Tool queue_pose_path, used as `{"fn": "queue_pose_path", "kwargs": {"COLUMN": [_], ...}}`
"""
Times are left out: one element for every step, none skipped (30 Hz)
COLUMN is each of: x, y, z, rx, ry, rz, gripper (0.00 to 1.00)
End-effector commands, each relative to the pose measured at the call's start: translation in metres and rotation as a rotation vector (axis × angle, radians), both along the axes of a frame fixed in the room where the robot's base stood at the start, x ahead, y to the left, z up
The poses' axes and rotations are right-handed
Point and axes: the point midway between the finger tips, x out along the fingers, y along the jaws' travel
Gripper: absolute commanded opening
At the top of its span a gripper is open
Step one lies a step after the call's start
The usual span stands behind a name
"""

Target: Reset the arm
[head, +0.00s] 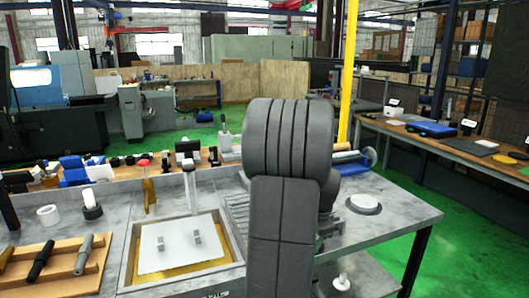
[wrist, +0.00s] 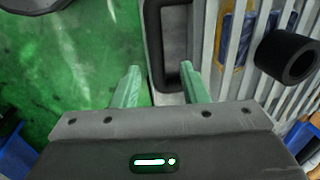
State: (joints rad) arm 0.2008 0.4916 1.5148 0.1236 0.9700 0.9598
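My arm stands up in the middle of the head view, its dark grey links covering the centre of the workbench (head: 395,215). I cannot make out my gripper in the head view. In the wrist view my gripper (wrist: 162,84) has its two greenish fingers spread well apart, with nothing held between them. Beyond the fingers a black handle-like frame (wrist: 154,50) and a grey surface show. Whether the fingers touch anything there I cannot tell.
A tray with a white plate (head: 180,242) and a wooden rack of tools (head: 58,265) are on the bench's left. A round grey disc (head: 364,203) lies at right. The wrist view shows a black ring (wrist: 288,56) over pale slats. Green floor (head: 470,240) is open to the right.

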Motion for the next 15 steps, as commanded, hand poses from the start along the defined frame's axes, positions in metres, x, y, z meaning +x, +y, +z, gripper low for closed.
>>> {"fn": "queue_pose_path", "kwargs": {"x": [0.001, 0.002, 0.003, 0.004, 0.005, 0.006, 0.005, 0.001, -0.003, -0.005, -0.007, -0.009, -0.01, -0.01, -0.011], "y": [0.001, 0.001, 0.002, 0.002, 0.002, 0.003, 0.002, 0.0, -0.002, -0.002, -0.003, -0.004, -0.004, -0.004, -0.005], "z": [-0.011, -0.016, -0.023, -0.028, -0.032, -0.037, -0.039, -0.037, -0.037, -0.037, -0.037, -0.036, -0.036, -0.036, -0.036], "rx": [0.001, 0.001, 0.002, 0.002, 0.001, 0.001, 0.0, 0.0, 0.0, 0.0, 0.0, 0.0, 0.0, 0.0, 0.0], "ry": [0.006, 0.005, 0.005, 0.005, 0.004, 0.004, 0.002, -0.001, 0.0, 0.0, 0.0, 0.0, 0.0, 0.0, 0.0], "rz": [0.001, 0.001, 0.0, 0.0, -0.001, -0.001, -0.001, -0.003, -0.002, -0.002, -0.001, -0.001, -0.001, -0.001, -0.001], "gripper": [0.4, 0.4, 0.4, 0.4, 0.4, 0.4, 0.4, 0.4, 0.4, 0.4, 0.4, 0.4, 0.4, 0.4, 0.4]}}
